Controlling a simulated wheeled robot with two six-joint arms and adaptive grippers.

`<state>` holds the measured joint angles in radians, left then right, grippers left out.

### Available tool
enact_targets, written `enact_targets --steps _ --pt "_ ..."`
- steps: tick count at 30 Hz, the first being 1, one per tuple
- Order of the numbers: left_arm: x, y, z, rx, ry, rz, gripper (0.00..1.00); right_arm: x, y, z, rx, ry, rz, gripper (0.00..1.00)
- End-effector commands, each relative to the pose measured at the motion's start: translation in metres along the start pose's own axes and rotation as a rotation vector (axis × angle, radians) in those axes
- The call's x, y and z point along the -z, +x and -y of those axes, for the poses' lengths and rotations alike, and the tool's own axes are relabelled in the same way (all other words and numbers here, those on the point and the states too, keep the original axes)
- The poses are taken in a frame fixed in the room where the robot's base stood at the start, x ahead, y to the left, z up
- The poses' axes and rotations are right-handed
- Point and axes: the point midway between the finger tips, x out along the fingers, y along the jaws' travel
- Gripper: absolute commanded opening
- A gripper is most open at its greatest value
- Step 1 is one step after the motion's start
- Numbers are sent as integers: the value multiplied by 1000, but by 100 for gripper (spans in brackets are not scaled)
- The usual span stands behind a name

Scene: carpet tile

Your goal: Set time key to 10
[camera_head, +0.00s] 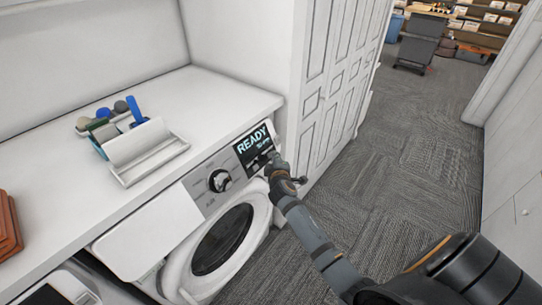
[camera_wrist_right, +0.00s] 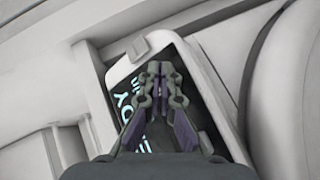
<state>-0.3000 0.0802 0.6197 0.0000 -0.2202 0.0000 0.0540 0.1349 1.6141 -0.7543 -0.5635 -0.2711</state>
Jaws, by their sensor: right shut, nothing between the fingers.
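The washing machine (camera_head: 206,209) stands under the white counter with its round door shut. Its dark display (camera_head: 251,146) reads READY, with smaller text below that is too small to read. The display also shows in the right wrist view (camera_wrist_right: 207,112), partly covered by the fingers. A round knob (camera_head: 220,181) sits left of the display. I cannot make out the time key. My right gripper (camera_head: 272,160) is shut and empty at the display's lower right; in the right wrist view (camera_wrist_right: 159,72) its fingertips lie over the panel, contact unclear. My left gripper is not in view.
A white tray (camera_head: 150,167) and a holder with brushes and a blue-handled item (camera_head: 134,109) stand on the counter (camera_head: 215,93). A brown wooden object (camera_head: 7,228) lies at the left. A white panelled door (camera_head: 335,85) stands right of the machine.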

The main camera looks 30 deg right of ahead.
Motion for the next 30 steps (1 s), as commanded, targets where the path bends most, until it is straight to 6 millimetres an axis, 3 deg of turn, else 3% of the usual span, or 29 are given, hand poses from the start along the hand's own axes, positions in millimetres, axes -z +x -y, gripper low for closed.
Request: enact_targets --steps 22,30 --pt "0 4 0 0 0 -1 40 3 4 3 0 0 0 0" --pt "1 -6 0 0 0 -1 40 -1 -4 -4 0 -1 0 0"
